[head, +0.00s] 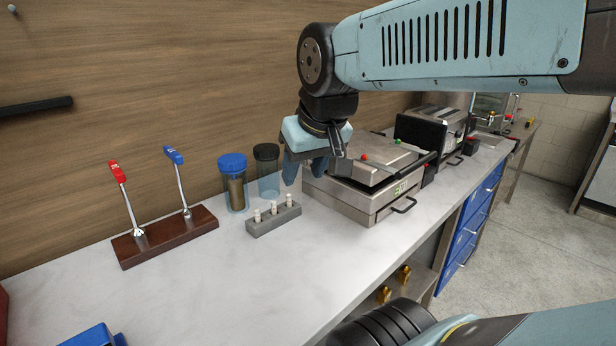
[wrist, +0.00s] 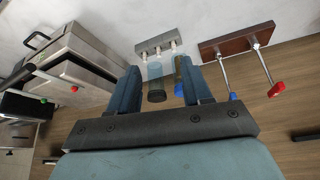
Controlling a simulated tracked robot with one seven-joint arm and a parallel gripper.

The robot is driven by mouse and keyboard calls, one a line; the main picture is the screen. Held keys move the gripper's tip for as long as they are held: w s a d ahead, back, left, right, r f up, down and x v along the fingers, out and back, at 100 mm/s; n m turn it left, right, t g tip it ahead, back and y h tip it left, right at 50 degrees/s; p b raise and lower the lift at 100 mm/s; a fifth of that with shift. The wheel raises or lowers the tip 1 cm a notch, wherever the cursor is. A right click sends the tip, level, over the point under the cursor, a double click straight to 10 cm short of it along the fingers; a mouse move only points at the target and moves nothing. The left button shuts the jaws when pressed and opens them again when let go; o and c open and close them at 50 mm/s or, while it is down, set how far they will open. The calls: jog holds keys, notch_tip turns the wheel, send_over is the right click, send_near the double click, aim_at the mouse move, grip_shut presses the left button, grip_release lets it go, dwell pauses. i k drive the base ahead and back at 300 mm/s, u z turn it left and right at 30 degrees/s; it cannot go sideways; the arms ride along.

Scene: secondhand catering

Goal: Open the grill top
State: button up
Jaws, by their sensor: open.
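The grill (head: 365,185) is a steel box on the counter, with a flat steel lid (head: 375,163) lying down on its base. A dark bar handle (head: 421,161) runs at the lid's right side, and a black loop handle (head: 404,205) sits low on the front. The grill also shows at the left of the wrist view (wrist: 88,62). My gripper (head: 305,172) is open and empty, fingers pointing down, just left of the grill and apart from the handles. In the wrist view its two blue fingers (wrist: 162,72) are spread wide. The grill's back left corner is partly hidden behind the gripper.
A grey block with white pegs (head: 273,215), a blue-lidded jar (head: 233,185) and a dark-lidded jar (head: 267,172) stand near my gripper. A wooden base with red and blue levers (head: 165,237) is further left. A second steel appliance (head: 437,122) stands behind.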

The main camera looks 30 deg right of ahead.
aim_at(387, 159)
jog(key=z, duration=0.95)
jog(key=k, duration=0.6)
jog(key=u, duration=0.1)
jog(key=i, duration=0.5)
jog(key=u, duration=0.1)
